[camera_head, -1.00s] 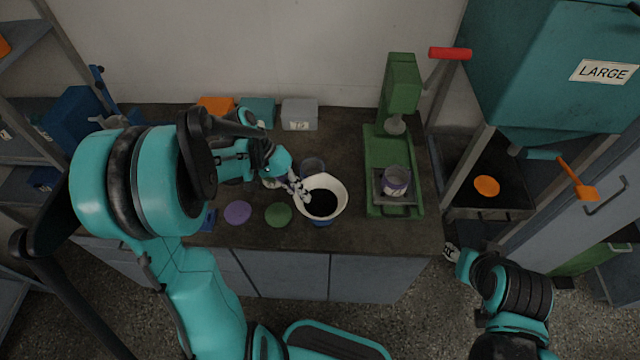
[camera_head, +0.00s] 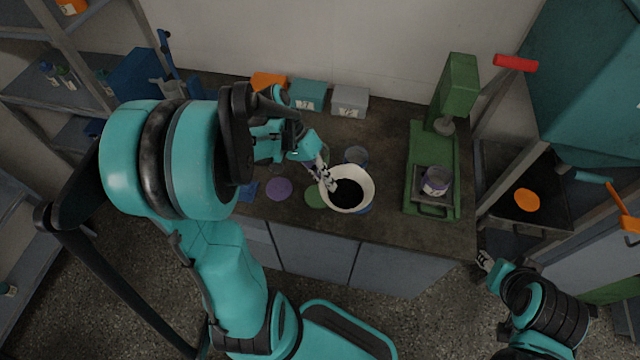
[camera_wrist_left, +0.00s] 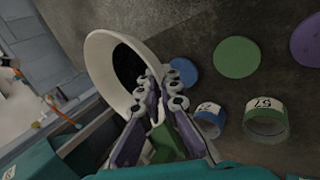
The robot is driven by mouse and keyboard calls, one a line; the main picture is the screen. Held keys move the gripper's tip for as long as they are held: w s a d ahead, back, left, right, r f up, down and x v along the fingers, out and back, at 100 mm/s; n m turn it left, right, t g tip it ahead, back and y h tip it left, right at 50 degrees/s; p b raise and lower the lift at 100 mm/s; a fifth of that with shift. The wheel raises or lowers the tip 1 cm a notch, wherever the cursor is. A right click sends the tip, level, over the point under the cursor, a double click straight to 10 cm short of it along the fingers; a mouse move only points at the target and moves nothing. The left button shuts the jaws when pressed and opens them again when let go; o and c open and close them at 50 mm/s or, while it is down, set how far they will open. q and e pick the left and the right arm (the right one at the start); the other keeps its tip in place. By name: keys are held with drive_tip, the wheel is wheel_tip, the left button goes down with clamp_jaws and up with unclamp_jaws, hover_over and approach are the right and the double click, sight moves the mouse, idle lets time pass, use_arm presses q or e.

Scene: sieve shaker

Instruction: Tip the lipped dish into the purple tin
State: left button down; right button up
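The lipped dish is a white bowl with a dark inside (camera_head: 361,200), over the middle of the counter near its front. It also shows large in the left wrist view (camera_wrist_left: 97,62). My left gripper (camera_head: 328,181) is at its left rim, and in the wrist view its fingers (camera_wrist_left: 163,85) close on that rim. The purple tin (camera_head: 437,181), grey with a purple band, stands upright on the plate of the green machine, right of the dish and apart from it. My right gripper (camera_head: 485,261) is low at the right, off the counter front; its fingers are too small to read.
The green machine (camera_head: 418,150) has a tall column behind the tin. Purple (camera_head: 279,188) and green (camera_head: 314,196) discs lie left of the dish. Blue (camera_wrist_left: 209,115) and green (camera_wrist_left: 266,122) labelled tins show in the wrist view.

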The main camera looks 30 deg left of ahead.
use_arm(q)
drive_tip(key=shift+w+d+p, duration=0.2)
drive_tip(key=shift+w+d, duration=2.75)
drive_tip(key=shift+w, duration=2.3)
drive_tip(key=shift+w+d+p, duration=0.25)
drive_tip(key=shift+w+d, duration=2.75)
drive_tip(key=shift+w, duration=2.2)
drive_tip(key=shift+w+d+p, duration=0.2)
drive_tip(key=shift+w+d, duration=2.75)
drive_tip(key=shift+w, duration=2.3)
drive_tip(key=s+d+m+t+b, duration=0.1)
drive_tip(key=s+m+t+b, duration=0.7)
drive_tip(key=t+b, duration=0.7)
drive_tip(key=shift+d+t, duration=0.35)
drive_tip(key=shift+t, duration=1.15)
